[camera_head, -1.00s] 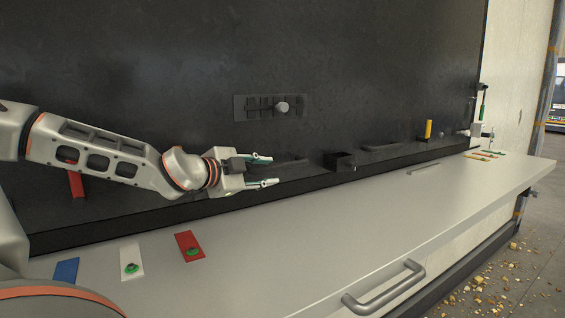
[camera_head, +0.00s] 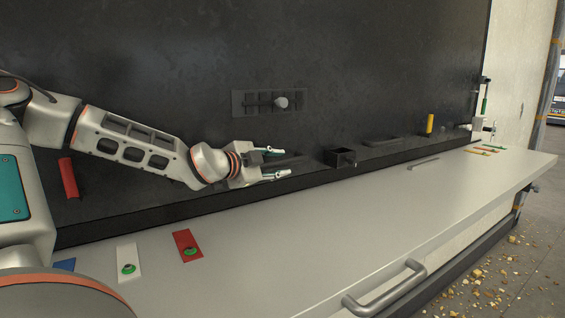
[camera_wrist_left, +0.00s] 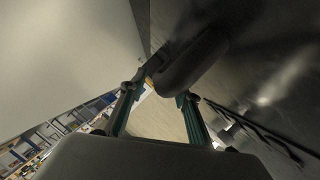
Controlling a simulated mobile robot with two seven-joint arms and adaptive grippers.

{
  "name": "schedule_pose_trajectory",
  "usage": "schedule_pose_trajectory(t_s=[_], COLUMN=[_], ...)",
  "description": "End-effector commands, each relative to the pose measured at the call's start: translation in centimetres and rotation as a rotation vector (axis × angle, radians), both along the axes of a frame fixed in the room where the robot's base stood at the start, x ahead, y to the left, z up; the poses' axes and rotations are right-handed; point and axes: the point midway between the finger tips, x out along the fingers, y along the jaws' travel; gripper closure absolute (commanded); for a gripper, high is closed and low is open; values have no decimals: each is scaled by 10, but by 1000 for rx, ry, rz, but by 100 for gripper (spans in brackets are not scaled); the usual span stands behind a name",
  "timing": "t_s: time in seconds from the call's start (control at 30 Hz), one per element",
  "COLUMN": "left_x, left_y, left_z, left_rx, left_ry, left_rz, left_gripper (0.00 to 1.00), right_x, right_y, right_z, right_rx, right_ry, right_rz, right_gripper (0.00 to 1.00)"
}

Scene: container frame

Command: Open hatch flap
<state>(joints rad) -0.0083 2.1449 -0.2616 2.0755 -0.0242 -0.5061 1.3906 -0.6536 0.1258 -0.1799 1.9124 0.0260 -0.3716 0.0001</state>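A large light grey panel (camera_head: 300,240) with a metal handle (camera_head: 384,290) on its front edge lies out flat like a counter. I cannot tell for sure whether it is the hatch flap. My left gripper (camera_head: 284,163) is open above the dark ledge, beside the dark wall, its two fingers apart. A dark bar (camera_head: 287,160) on the ledge lies close to the fingertips. In the left wrist view a dark rounded bar (camera_wrist_left: 190,62) shows just beyond the open fingers (camera_wrist_left: 158,95); contact cannot be told. My right gripper is not in view.
A dark plate with a pale knob (camera_head: 281,102) is on the wall. Red (camera_head: 187,245), white (camera_head: 127,264) and blue (camera_head: 65,265) plates lie on the panel.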

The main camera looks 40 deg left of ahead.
Motion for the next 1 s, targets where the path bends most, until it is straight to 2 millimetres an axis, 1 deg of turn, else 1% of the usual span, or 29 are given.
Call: schedule_pose_trajectory(t_s=[0.1,0.3,0.63,0.67,0.7,0.73,0.77,1.0], left_x=[9,17,18,18,18,18,18,19], left_y=[1,0,0,0,0,0,0,-3], left_z=[-3,-4,-4,-4,-4,-4,-4,-3], left_rx=[1,0,0,0,0,0,0,-1], left_ry=[3,2,-1,-1,-1,-1,-1,-3], left_rz=[0,-1,-1,-1,-1,-1,-1,0], left_gripper=[68,68,68,76,87,94,100,100], right_x=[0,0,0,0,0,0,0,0], right_y=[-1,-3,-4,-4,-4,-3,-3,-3], right_z=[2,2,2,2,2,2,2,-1], right_rx=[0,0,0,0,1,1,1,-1], right_ry=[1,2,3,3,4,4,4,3], right_rz=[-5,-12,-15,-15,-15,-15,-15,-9], right_gripper=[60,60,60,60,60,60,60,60])
